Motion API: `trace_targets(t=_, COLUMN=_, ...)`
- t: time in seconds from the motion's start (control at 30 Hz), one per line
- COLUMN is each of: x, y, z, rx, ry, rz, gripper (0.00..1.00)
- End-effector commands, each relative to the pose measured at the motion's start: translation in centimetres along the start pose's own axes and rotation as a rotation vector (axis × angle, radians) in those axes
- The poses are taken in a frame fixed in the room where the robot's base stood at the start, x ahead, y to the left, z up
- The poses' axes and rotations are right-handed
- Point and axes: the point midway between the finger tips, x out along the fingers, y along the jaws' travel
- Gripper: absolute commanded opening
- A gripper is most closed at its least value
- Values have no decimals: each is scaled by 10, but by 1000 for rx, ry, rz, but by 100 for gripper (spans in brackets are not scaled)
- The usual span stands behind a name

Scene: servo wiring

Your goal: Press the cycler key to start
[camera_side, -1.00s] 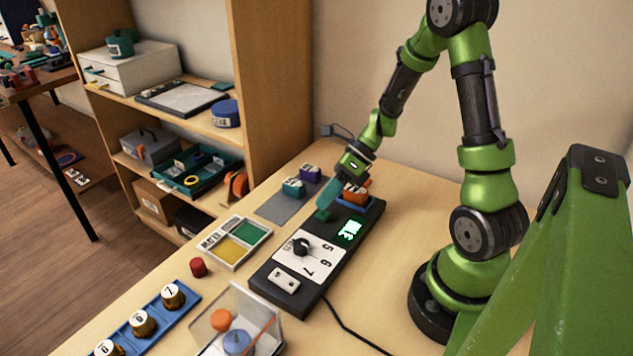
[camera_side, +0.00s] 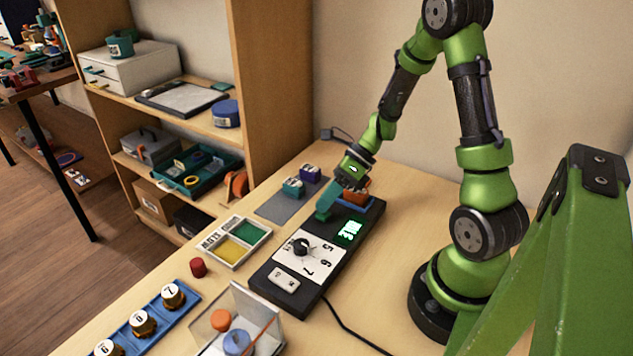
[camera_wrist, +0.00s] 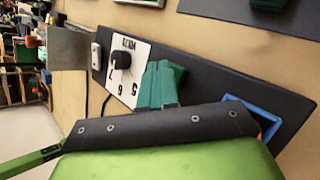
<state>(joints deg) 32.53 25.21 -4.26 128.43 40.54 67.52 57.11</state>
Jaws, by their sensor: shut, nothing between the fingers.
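The cycler is a long black box (camera_side: 318,292) on the table, with a white dial plate marked with numbers, a black knob (camera_side: 302,247) and a lit green display (camera_side: 349,232). A white key (camera_side: 284,280) sits at its near end; it also shows in the wrist view (camera_wrist: 96,56). My gripper (camera_side: 323,214), with teal fingers, is shut and empty, low over the box between the dial plate and the far-end socket. It is well away from the key. The fingers (camera_wrist: 160,84) also show in the wrist view. I cannot tell whether they touch the box.
An orange servo (camera_side: 356,196) sits in a blue-rimmed socket at the box's far end. Teal (camera_side: 293,187) and purple (camera_side: 311,173) servos stand behind on a grey mat. A two-colour tray (camera_side: 236,242), a red cap (camera_side: 198,267) and a clear bin (camera_side: 240,322) lie nearby. A cable runs along the front.

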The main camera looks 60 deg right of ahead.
Motion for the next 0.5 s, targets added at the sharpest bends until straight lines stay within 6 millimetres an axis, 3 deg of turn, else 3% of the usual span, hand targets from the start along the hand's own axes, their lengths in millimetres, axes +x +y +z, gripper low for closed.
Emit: trace_targets(t=0.5, x=3, y=-2, z=-2, rx=0, ry=0, rz=0, gripper=0)
